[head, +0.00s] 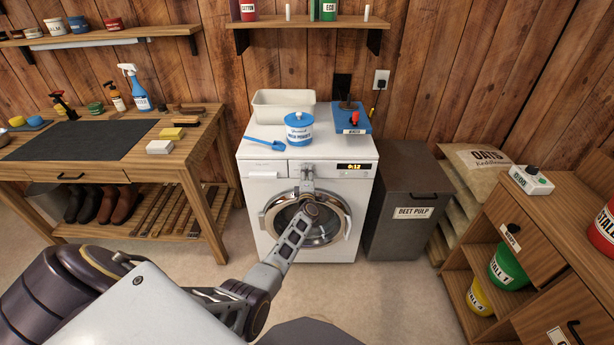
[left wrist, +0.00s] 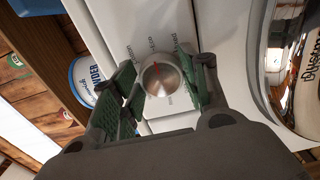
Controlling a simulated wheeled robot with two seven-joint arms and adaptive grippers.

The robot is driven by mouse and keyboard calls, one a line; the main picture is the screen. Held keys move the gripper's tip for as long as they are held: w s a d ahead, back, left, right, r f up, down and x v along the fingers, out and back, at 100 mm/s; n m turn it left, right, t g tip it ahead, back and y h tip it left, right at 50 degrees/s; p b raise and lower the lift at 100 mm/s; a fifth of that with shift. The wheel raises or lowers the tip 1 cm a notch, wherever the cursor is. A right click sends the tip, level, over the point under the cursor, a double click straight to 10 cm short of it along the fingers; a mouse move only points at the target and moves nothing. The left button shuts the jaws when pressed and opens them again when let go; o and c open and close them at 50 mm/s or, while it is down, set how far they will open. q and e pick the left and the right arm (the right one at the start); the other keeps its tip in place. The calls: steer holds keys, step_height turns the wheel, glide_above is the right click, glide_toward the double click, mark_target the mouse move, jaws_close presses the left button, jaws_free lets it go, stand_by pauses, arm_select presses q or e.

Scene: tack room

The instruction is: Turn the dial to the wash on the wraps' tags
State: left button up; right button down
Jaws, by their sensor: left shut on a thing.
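The white washing machine (head: 308,235) stands against the back wall with its round glass door (head: 325,228) shut. My left gripper (head: 307,182) reaches its front panel above the door and covers the dial in the head view. In the left wrist view the round silver dial (left wrist: 162,82) sits between the fingers of my left gripper (left wrist: 165,76), which is shut on it. A red mark on the dial points up and slightly left in that picture. No wraps or tags are clearly visible. My right gripper is out of view.
A blue-lidded powder tub (head: 299,130), a blue scoop (head: 265,143), a cream basin (head: 283,106) and a blue board (head: 350,120) stand on the machine. A lit display (head: 350,167) is right of the dial. A dark bin (head: 408,205) stands close on the right.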

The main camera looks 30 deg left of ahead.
arm_select(q)
steer(key=shift+d, duration=0.1)
steer(key=o, duration=1)
steer(key=shift+s+d, duration=0.35)
steer(key=shift+s, duration=0.25)
steer(key=shift+v, duration=3)
